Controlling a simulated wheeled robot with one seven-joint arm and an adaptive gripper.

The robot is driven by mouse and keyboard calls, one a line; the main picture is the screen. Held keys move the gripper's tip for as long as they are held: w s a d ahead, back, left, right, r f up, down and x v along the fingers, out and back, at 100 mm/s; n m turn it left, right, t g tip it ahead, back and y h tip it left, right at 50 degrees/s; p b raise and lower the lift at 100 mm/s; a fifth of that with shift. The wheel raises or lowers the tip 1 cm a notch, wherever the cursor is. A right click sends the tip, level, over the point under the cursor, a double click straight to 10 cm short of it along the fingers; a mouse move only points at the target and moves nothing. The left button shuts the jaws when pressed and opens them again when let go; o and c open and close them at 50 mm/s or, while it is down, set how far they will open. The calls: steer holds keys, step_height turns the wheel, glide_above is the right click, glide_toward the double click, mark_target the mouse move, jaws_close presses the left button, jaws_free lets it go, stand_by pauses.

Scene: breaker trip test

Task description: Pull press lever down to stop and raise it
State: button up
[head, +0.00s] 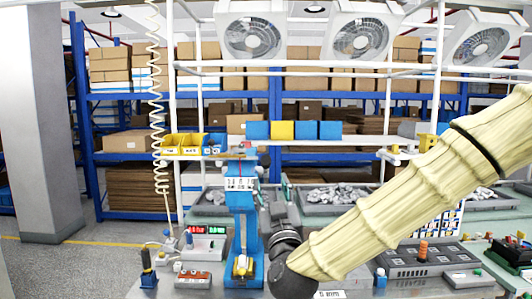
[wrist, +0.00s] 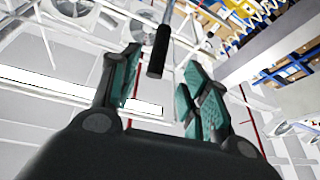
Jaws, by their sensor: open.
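The blue press (head: 243,205) stands upright on the bench in the head view, just left of my gripper (head: 277,195). In the wrist view my gripper (wrist: 162,62) is open, with teal pads on both fingers. The press lever (wrist: 159,48) shows there as a metal rod with a dark grip, its end in the gap between the fingertips. Neither finger appears closed on it. In the head view the lever is too small and partly hidden to make out clearly.
A red-and-green display box (head: 208,230) and a red-brown switch box (head: 194,279) stand left of the press. A grey tray of metal parts (head: 333,208) lies behind my arm. A dark control panel (head: 425,262) is at the right.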

mark_target(267, 167)
steer(key=p+x, duration=0.4)
steer(key=x, duration=0.7)
steer(key=shift+s+r, duration=0.1)
steer(key=shift+r, duration=0.1)
jaws_close()
